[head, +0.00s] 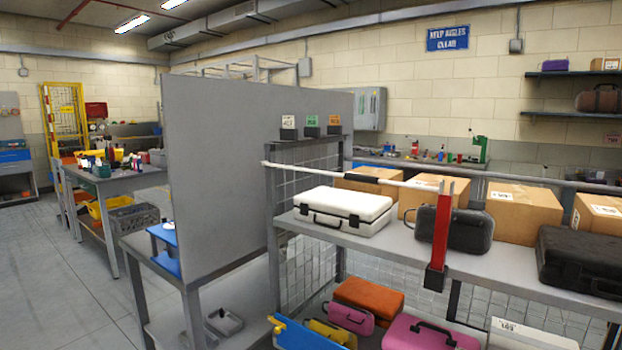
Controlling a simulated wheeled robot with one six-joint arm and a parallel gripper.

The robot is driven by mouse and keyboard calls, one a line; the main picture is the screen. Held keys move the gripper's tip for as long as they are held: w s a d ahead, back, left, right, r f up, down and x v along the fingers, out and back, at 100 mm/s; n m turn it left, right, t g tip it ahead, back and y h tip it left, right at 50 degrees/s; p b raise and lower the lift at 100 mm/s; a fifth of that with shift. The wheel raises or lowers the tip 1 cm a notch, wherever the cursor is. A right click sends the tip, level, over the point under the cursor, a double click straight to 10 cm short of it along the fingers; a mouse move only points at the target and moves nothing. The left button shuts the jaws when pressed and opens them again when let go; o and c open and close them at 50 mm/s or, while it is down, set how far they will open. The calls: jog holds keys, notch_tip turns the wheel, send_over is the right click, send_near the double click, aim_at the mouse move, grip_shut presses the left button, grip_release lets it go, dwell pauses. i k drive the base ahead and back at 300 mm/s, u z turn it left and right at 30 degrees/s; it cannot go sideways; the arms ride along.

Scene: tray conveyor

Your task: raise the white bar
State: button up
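The white bar (310,170) runs almost level across the front of a grey shelf unit, above its upper shelf. Its left end is at the shelf's left post. A black sleeve (362,179) sits around its middle. Its right end meets the forked top of a red upright bracket (441,228), which stands at the shelf's front edge on a dark foot. The bar appears to lie in the fork. My gripper is not in view.
A white hard case (343,212), dark cases (455,231) and cardboard boxes (523,213) stand on the upper shelf (400,247) behind the bar. Coloured cases lie below. A tall grey panel (255,140) stands at left. Floor (60,270) is clear further left.

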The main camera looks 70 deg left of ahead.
aim_at(367, 179)
jog(key=u, duration=2.4)
jog(key=k, duration=0.45)
jog(key=z, duration=0.25)
jog(key=i, duration=0.95)
jog(key=u, duration=0.15)
